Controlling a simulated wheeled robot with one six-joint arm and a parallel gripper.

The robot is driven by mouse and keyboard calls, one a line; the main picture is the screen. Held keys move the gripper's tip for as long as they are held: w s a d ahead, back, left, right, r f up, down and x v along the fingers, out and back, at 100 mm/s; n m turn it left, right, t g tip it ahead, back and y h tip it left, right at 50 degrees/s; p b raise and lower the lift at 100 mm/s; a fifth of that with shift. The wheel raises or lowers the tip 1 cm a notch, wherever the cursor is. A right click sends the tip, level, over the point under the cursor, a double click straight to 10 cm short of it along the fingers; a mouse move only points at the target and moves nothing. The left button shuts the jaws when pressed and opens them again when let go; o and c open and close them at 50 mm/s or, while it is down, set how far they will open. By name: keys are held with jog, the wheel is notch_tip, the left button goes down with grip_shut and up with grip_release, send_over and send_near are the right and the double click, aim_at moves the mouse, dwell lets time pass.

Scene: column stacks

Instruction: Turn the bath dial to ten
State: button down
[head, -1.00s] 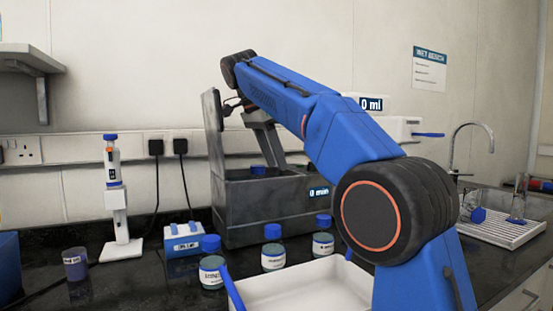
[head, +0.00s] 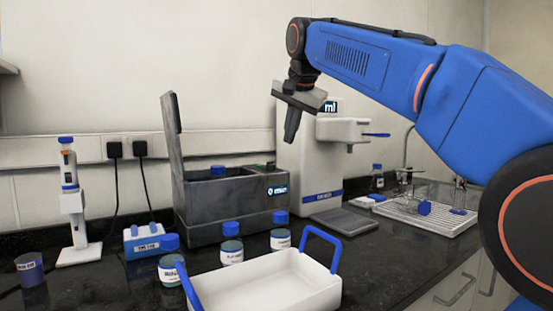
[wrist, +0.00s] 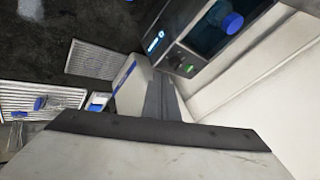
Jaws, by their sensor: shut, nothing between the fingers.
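The bath (head: 225,215) is a dark grey box on the bench, its lid (head: 172,125) standing open at the left. Its lit display (head: 277,190) on the front right reads 0 min. In the wrist view the display (wrist: 154,41) shows beside a small green part (wrist: 190,68) on the bath's top edge. I cannot make out the dial or its setting clearly. A blue cap (wrist: 232,22) shows in the bath's opening. My gripper (head: 292,138) is shut and empty, pointing down, above the bath's right end and apart from it; its fingers also show in the wrist view (wrist: 162,100).
A white dispenser (head: 325,165) stands right of the bath, close behind my gripper. Blue-capped bottles (head: 232,245) and a white tray with blue handles (head: 265,283) are in front. A pipette stand (head: 75,215) is left; a draining rack (head: 440,220) is right.

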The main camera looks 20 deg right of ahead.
aim_at(273, 166)
jog(key=x, duration=1)
jog(key=shift+d+f, duration=0.1)
jog(key=shift+f, duration=0.05)
jog(key=shift+w+a, duration=1.25)
jog(key=shift+w, duration=0.25)
